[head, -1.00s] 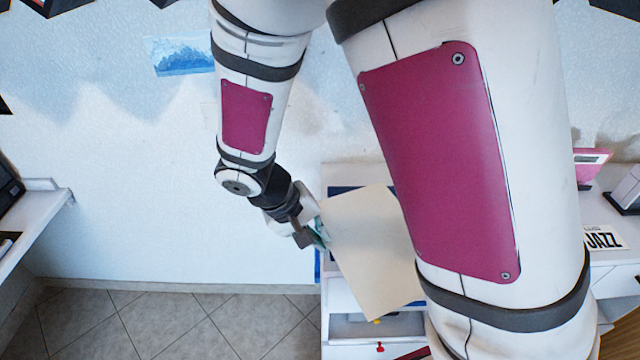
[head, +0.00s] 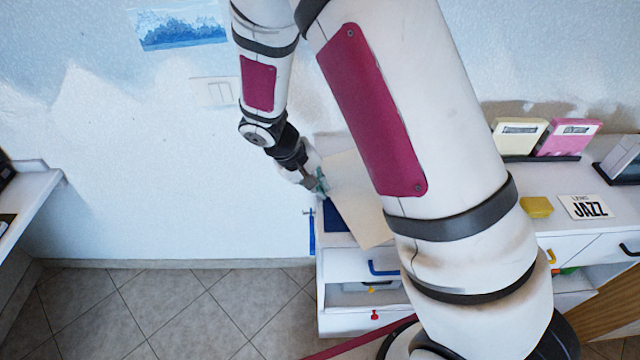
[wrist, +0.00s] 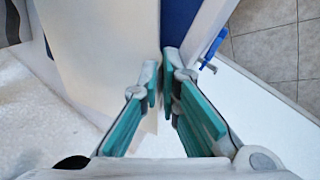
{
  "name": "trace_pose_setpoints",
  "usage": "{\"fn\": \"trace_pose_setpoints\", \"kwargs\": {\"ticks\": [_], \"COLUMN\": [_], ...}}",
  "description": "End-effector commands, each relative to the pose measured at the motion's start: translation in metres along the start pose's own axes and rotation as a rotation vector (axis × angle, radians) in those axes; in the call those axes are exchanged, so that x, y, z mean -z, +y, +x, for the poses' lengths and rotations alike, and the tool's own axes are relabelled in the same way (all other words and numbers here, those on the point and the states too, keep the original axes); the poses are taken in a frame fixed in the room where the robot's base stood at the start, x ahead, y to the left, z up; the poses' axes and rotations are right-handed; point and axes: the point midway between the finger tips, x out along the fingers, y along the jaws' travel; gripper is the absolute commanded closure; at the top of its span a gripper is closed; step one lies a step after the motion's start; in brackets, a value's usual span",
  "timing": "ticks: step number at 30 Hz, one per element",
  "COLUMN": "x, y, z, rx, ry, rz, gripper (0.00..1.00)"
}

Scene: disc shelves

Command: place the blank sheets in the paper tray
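The blank sheets (head: 352,200) show as a flat cream stack, slanted above the left end of the white cabinet. In the wrist view the sheets (wrist: 95,50) run to the fingertips. My gripper (head: 320,183) is at their left edge, its teal-padded fingers nearly together in the wrist view (wrist: 161,85), shut on the sheet edge. A dark blue surface (head: 337,224), which looks like the paper tray, lies below and partly under the sheets. It also shows in the wrist view (wrist: 179,22). The sheets and my arm hide most of it.
A yellow block (head: 536,207), a JAZZ card (head: 585,207) and upright yellow and pink cases (head: 568,137) stand right. Floor (head: 180,310) is clear at left.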

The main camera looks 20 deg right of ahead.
Motion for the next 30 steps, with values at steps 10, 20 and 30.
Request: {"fn": "trace_pose_setpoints", "kwargs": {"ticks": [10, 20, 30], "x": [0.000, 0.000, 0.002], "y": [-0.001, -0.002, 0.000], "z": [0.002, 0.002, -0.036], "rx": [0.000, 0.001, 0.002], "ry": [0.001, 0.001, 0.007], "rz": [0.000, -0.001, 0.001], "gripper": [0.80, 0.75, 0.75]}}
